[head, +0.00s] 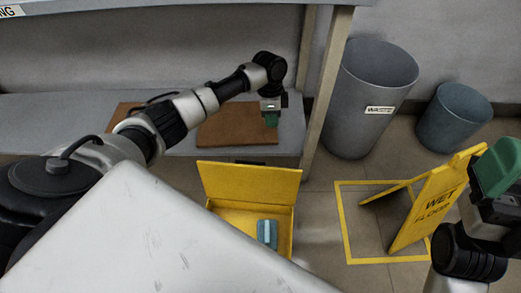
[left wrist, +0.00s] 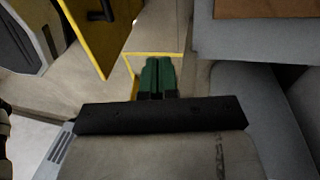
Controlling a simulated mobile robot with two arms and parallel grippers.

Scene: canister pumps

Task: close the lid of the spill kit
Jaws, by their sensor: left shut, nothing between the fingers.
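The spill kit is a yellow box (head: 285,222) on the floor in the head view. Its yellow lid (head: 248,182) stands open, raised along one side. A blue item with a pale band (head: 267,232) lies inside; my own body hides the box's lower left part. My left gripper (head: 271,119) is above and behind the lid, apart from it, by the shelf edge. Its green fingers (left wrist: 158,76) are together and empty in the left wrist view. My right gripper (head: 497,168) shows partly at the right edge, far from the kit; its jaw opening is unclear.
A shelf with a brown board (head: 225,132) and a post (head: 326,90) stands behind the kit. A grey waste bin (head: 370,100), a blue-grey bin (head: 454,118) and a yellow wet-floor sign (head: 428,208) stand to the right. Some floor is clear between the kit and the sign.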

